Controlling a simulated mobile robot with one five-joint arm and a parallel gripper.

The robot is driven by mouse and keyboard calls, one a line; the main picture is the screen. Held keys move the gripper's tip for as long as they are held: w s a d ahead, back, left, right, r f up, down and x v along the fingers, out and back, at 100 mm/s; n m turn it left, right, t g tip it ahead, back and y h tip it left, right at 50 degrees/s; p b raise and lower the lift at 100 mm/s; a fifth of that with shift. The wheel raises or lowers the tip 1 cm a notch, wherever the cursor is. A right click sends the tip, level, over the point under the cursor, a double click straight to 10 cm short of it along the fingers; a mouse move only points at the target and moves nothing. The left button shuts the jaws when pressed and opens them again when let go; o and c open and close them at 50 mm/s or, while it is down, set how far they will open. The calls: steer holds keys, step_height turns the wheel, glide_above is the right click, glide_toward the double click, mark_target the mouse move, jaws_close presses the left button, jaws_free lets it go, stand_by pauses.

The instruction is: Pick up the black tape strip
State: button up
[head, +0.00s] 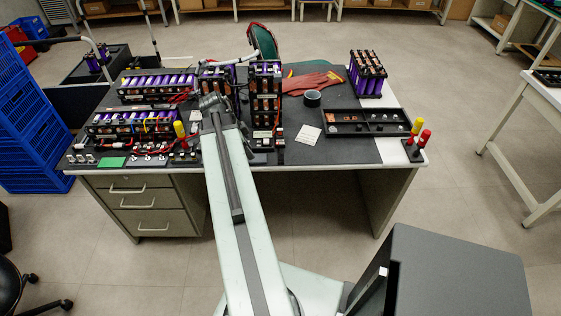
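I cannot pick out a black tape strip for certain; dark parts on the dark desk mat blend together. A dark round ring or cup (312,98), possibly a tape roll, stands on the mat right of the middle. My gripper (212,101) is at the far end of my arm, over the desk among the battery packs. It is small and seen from behind, so its fingers and anything between them cannot be made out. My arm hides part of the mat below it.
Battery packs (158,84) with purple cells crowd the desk's left and middle. Red gloves (312,83), a white card (308,134) and a black tray (365,122) lie to the right. Yellow- and red-handled tools (418,138) stand at the right edge. Blue crates (30,125) are stacked left.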

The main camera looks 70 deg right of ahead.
mark_target(278, 165)
steer(key=s+d+m+b, duration=0.1)
steer(key=s, duration=0.1)
steer(key=s+d+f+m, duration=0.1)
steer(key=s, duration=0.1)
steer(key=s+d+f+m+b, duration=0.1)
steer(key=s+d, duration=0.1)
steer(key=s, duration=0.1)
steer(key=shift+s+d+f+m+g+b, duration=0.1)
steer(key=shift+f+m+g+b, duration=0.15)
steer(key=shift+m+g+b, duration=0.05)
steer(key=b+x, duration=0.5)
steer(key=shift+s+f, duration=0.25)
steer(key=shift+s, duration=0.1)
steer(key=shift+r, duration=0.2)
jaws_close()
